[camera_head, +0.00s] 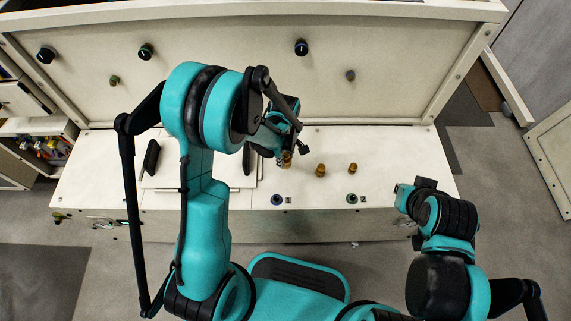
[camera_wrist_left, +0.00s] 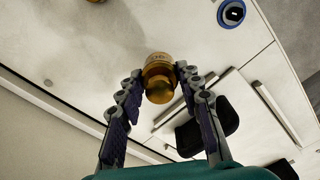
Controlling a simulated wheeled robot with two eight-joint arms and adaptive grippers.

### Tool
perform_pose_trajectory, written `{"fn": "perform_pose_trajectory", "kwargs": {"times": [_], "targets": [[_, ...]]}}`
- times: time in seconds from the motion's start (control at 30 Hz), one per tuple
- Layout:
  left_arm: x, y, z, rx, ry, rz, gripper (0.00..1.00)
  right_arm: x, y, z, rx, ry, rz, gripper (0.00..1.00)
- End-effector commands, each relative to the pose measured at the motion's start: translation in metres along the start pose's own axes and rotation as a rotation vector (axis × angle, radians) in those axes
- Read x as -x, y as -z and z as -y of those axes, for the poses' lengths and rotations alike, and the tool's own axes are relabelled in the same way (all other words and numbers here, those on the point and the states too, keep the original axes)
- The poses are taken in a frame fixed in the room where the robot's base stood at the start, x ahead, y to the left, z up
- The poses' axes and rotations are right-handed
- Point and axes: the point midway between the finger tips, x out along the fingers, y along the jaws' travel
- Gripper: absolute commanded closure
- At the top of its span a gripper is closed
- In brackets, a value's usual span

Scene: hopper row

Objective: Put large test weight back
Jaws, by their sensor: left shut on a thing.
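My left gripper (camera_head: 281,152) is shut on a brass test weight (camera_head: 287,160) over the pale bench top. In the left wrist view the weight (camera_wrist_left: 159,80) sits upright between the two fingertips of the left gripper (camera_wrist_left: 160,72); marks on its top are too small to read. Two more brass weights, a left one (camera_head: 320,170) and a right one (camera_head: 352,168), stand on the bench to the right of the gripper. I cannot tell whether the held weight touches the bench. My right gripper (camera_head: 404,196) is at the bench's right front corner, its fingers unclear.
The bench top (camera_head: 400,150) is clear on its right side. A raised panel with knobs (camera_head: 301,47) stands behind it. Two round dark-blue fittings, left (camera_head: 277,200) and right (camera_head: 351,199), are along the front edge. A black handle (camera_head: 151,157) lies on the left, partly near my arm.

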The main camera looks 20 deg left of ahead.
Motion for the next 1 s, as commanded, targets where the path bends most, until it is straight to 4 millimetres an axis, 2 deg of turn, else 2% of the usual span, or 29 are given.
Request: {"fn": "perform_pose_trajectory", "kwargs": {"times": [0.27, 0.63, 0.67, 0.73, 1.0], "targets": [[-0.039, 0.000, 0.000, 0.000, 0.000, 0.000, 1.00, -0.018, -0.013, 0.000, 0.000, 0.000, 0.000, 1.00], [-0.040, 0.000, 0.000, 0.000, 0.000, 0.000, 1.00, -0.017, -0.012, 0.000, 0.000, 0.000, 0.000, 1.00], [-0.041, 0.000, 0.000, 0.000, 0.000, 0.000, 0.62, -0.017, -0.012, 0.000, 0.000, 0.000, 0.000, 1.00], [-0.041, 0.000, 0.000, 0.000, 0.000, 0.000, 0.44, -0.017, -0.012, 0.000, 0.000, 0.000, 0.000, 1.00], [-0.041, 0.000, 0.000, 0.000, 0.000, 0.000, 0.44, -0.017, -0.012, 0.000, 0.000, 0.000, 0.000, 1.00]]}}
